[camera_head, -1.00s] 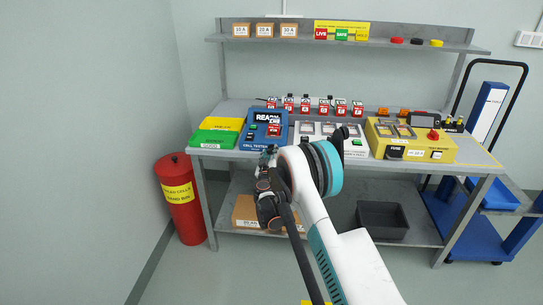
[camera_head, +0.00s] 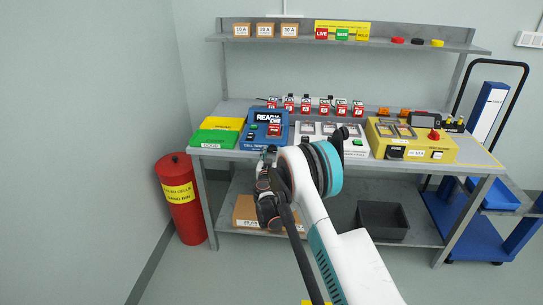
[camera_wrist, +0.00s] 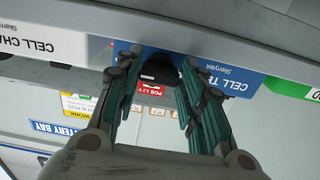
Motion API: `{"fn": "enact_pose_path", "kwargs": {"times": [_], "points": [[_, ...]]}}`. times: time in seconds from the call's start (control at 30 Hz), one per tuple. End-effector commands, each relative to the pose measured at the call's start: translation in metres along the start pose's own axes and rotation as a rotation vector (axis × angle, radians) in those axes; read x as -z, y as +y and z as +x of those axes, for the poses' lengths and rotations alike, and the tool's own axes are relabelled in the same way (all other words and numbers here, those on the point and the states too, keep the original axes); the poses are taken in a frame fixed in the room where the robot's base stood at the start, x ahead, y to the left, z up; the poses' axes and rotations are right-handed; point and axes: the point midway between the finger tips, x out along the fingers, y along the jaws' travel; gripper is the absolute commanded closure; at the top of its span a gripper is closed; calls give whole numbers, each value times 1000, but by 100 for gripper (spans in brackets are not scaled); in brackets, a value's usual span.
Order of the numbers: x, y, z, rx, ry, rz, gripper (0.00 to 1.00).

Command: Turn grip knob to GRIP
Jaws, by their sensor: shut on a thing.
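The blue cell tester (camera_head: 247,141) stands at the front of the bench, left of centre, with a lit screen. In the wrist view its blue front face (camera_wrist: 222,77) appears upside down. A black knob (camera_wrist: 158,70) sits at that front face, between my fingers. My gripper (camera_wrist: 161,62) is shut on the black knob, one finger on each side. In the head view my gripper (camera_head: 268,155) is at the tester's lower front edge. My arm hides the knob there, and I cannot read any GRIP marking or the knob's setting.
The white cell charger (camera_head: 354,147) stands just right of the tester, and a yellow machine (camera_head: 437,147) stands further right. Green and yellow trays (camera_head: 213,138) lie on the left. A red bin (camera_head: 181,205) stands on the floor at left. A dark crate (camera_head: 382,222) is on the lower shelf.

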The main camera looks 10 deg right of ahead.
Motion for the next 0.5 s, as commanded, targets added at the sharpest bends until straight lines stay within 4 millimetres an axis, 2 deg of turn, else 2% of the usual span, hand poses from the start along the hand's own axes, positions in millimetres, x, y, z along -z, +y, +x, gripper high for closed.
{"fn": "enact_pose_path", "kwargs": {"times": [0.37,0.4,0.47,0.5], "points": [[0,0,0,1,0,7,88],[0,0,0,1,0,7,57],[0,0,0,1,0,6,43],[0,0,0,1,0,6,43]]}}
